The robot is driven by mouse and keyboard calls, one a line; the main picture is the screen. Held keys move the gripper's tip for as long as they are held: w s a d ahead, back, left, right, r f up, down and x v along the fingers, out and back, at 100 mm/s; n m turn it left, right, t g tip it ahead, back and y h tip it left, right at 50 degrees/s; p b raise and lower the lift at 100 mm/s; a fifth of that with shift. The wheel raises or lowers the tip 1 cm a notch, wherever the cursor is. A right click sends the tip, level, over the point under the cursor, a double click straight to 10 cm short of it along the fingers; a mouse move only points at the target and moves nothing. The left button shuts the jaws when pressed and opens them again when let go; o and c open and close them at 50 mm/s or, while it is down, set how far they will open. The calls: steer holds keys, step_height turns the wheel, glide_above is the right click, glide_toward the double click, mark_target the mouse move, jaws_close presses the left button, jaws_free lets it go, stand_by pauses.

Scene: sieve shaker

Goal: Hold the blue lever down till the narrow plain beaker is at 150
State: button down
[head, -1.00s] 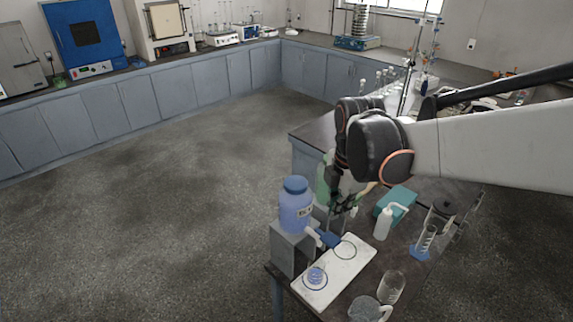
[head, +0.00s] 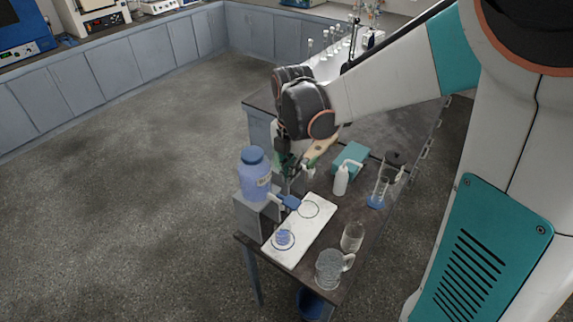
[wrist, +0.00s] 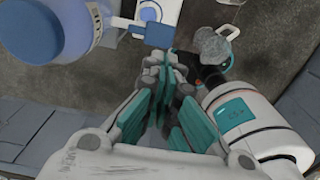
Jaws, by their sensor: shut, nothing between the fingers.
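A blue jug (head: 255,178) with a darker lid sits on a grey stand. Its tap has a blue lever (head: 290,202), which also shows in the wrist view (wrist: 153,34). A small beaker (head: 284,237) with blue in it stands in the near ring on the white board (head: 312,229); its level is too small to read. My gripper (head: 287,170) is shut and empty, behind and above the lever in the head view. In the wrist view its fingertips (wrist: 163,66) are just below the lever, apart from it in the picture; I cannot tell the height gap.
A clear glass beaker (head: 352,238) and a glass jug (head: 329,269) stand at the right of the board. A white wash bottle (head: 341,181), a teal box (head: 351,156) and a cylinder with a blue base (head: 377,200) are farther back. The board's far ring is empty.

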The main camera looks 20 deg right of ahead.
mark_target(293, 207)
step_height(293, 207, down, 11)
steer(key=shift+r+b, duration=0.1)
steer(key=shift+b, duration=0.55)
steer(key=f+t+b, duration=0.1)
steer(key=s+f+t+y+b, duration=0.1)
steer(key=b, duration=0.1)
steer(key=shift+d+y, duration=0.3)
steer(key=shift+d, duration=0.05)
steer(key=shift+f+b, duration=0.3)
steer(key=shift+b, duration=0.35)
steer(key=shift+r, duration=0.2)
steer(key=shift+w, duration=0.1)
stand_by(5.3)
